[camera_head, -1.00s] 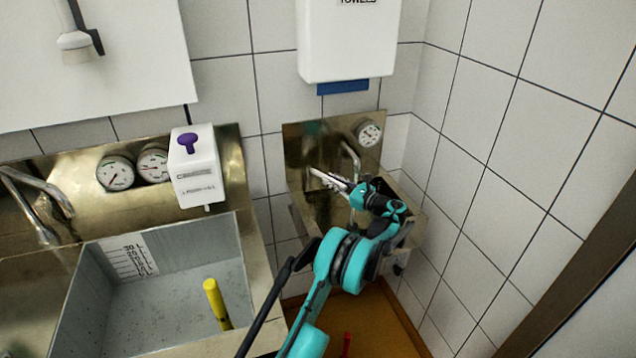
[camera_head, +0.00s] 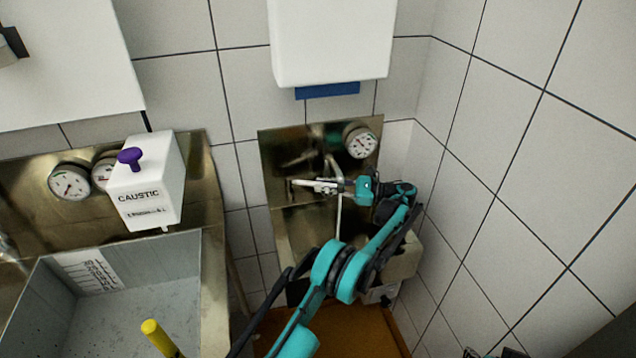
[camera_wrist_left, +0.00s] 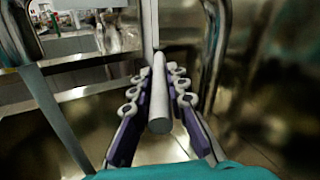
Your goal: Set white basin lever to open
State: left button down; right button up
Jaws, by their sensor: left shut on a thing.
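The lever is a pale round bar (camera_wrist_left: 160,105), lying lengthwise between my left fingers in the left wrist view. My left gripper (camera_wrist_left: 158,92) is shut on it, with the ringed, purple-padded fingers along both sides. In the head view my left gripper (camera_head: 320,185) reaches leftward in front of the small corner basin's steel back panel (camera_head: 285,155). The lever is hard to tell from the fingers there. The basin's pale rim (camera_head: 402,262) shows partly behind my arm.
A thin upright pipe (camera_head: 338,215) stands close to the fingers. A round gauge (camera_head: 360,141) is on the panel above. A towel dispenser (camera_head: 332,45) hangs higher. At left are a caustic dispenser (camera_head: 146,185) and a large grey sink (camera_head: 130,310). Tiled walls bound the corner.

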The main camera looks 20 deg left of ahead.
dwell(0.4)
pick_arm(q)
jog(key=c, duration=1.5)
grip_release()
